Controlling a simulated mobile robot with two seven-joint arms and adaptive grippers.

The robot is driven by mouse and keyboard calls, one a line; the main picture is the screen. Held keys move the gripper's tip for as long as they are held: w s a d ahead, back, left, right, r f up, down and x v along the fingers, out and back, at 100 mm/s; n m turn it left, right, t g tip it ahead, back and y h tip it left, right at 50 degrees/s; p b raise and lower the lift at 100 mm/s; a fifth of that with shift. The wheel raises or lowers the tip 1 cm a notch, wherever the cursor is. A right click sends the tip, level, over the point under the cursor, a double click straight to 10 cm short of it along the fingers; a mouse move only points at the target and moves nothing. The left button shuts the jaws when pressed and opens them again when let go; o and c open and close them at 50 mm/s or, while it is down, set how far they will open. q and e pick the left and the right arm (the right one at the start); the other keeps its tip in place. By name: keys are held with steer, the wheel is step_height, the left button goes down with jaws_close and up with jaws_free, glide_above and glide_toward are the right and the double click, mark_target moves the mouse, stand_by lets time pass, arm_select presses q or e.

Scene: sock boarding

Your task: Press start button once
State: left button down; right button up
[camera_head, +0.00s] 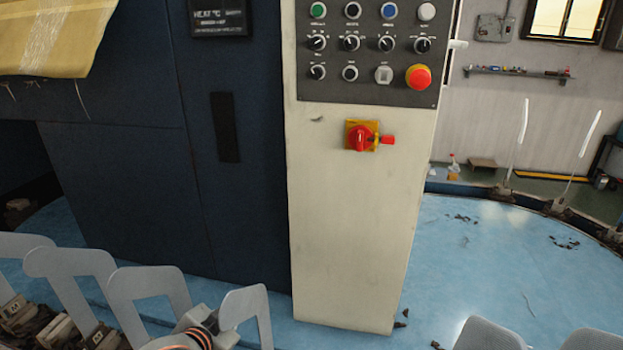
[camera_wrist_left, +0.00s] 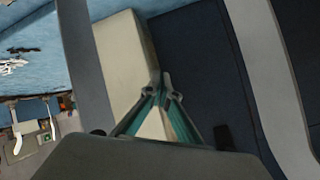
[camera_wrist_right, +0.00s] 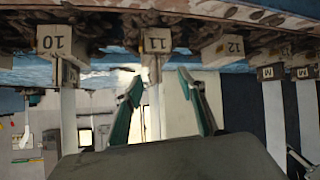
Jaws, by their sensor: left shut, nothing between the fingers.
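The control panel (camera_head: 365,100) sits high on a cream pillar (camera_head: 355,230) in the head view. It carries a green button (camera_head: 318,10), a blue button (camera_head: 389,11), a white button (camera_head: 426,12), several knobs and a red mushroom button (camera_head: 418,77) on yellow. I cannot read the labels, so I cannot tell which is the start button. My left gripper (camera_wrist_left: 161,92) is shut and empty in the left wrist view, with the pillar and dark blue cabinet behind it. My right gripper (camera_wrist_right: 158,85) is open and empty in the right wrist view.
A red rotary switch (camera_head: 359,138) on a yellow plate is below the panel. Grey upright boards (camera_head: 150,290) line the lower left. Numbered blocks (camera_wrist_right: 155,40) appear in the right wrist view. Yellow cloth (camera_head: 60,40) hangs at upper left. Blue floor (camera_head: 480,260) lies right of the pillar.

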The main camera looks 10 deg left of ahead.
arm_select(q)
steer(key=w+r+t+h, duration=0.1)
steer(key=w+r, duration=0.4)
steer(key=r, duration=0.1)
steer(key=m+t+h, duration=0.4)
steer(key=t+h, duration=0.2)
steer(key=h, duration=0.8)
glide_toward(318, 10)
steer(key=s+d+r, duration=0.4)
steer(key=s, duration=0.2)
steer(key=shift+d+r+p, duration=0.25)
steer(key=shift+d+p, duration=0.05)
steer(key=shift+p, duration=0.15)
arm_select(e)
steer(key=shift+w+a+r, duration=0.3)
steer(key=shift+a+r, duration=0.05)
steer(key=shift+r, duration=0.2)
arm_select(q)
steer(key=w+b, duration=0.2)
steer(key=w, duration=0.6)
steer(key=shift+w+b, duration=0.25)
steer(key=shift+b, duration=0.15)
steer(key=shift+w, duration=0.1)
arm_select(e)
step_height(318, 10, down, 3)
steer(key=shift+s, duration=0.1)
